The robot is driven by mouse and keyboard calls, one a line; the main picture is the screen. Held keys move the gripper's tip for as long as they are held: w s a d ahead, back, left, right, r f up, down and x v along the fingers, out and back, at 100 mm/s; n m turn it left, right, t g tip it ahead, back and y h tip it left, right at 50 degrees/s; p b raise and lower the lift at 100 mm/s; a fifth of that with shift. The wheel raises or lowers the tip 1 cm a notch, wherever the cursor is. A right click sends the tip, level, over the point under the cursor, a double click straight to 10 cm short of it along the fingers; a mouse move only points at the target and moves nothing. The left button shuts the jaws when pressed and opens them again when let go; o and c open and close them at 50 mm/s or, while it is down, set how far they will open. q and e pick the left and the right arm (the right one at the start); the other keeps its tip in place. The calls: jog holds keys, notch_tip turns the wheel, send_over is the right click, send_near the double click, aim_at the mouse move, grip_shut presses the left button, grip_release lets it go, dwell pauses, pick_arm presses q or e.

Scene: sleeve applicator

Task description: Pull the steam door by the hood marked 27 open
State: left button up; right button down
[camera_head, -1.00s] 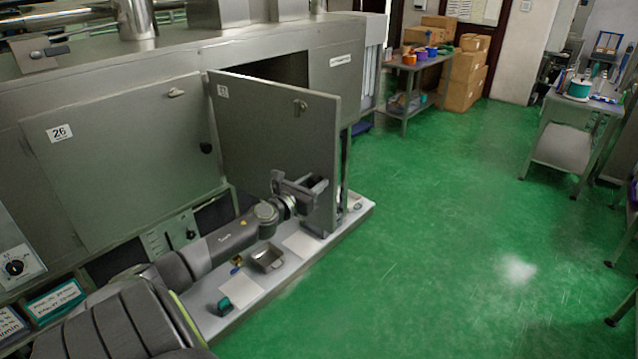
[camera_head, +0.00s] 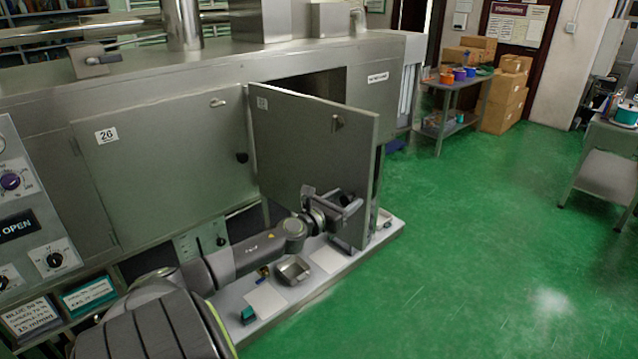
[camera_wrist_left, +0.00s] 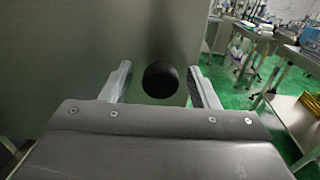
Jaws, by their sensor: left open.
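The steam door marked 27 (camera_head: 300,150) stands ajar, swung out from the machine front, with its left side at the hinge and a dark gap behind its top. My left gripper (camera_head: 352,208) is at the lower outer part of its front face. In the left wrist view the grey door panel (camera_wrist_left: 60,60) fills the left side. A round black knob (camera_wrist_left: 160,80) sits between the open fingers of my left gripper (camera_wrist_left: 161,88), with space on both sides. Whether the fingers touch the panel I cannot tell. My right gripper is not in view.
A closed door marked 26 (camera_head: 165,165) is left of it. A low ledge (camera_head: 335,280) below holds a metal tray (camera_head: 293,270) and small items. Green floor (camera_head: 470,250) is clear to the right. A table (camera_head: 460,84) and boxes (camera_head: 505,100) stand behind.

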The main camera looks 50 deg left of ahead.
pick_arm(q)
jog(key=s+d+b, duration=0.2)
jog(key=s, duration=1.4)
jog(key=shift+s+d, duration=0.2)
jog(key=shift+d, duration=0.2)
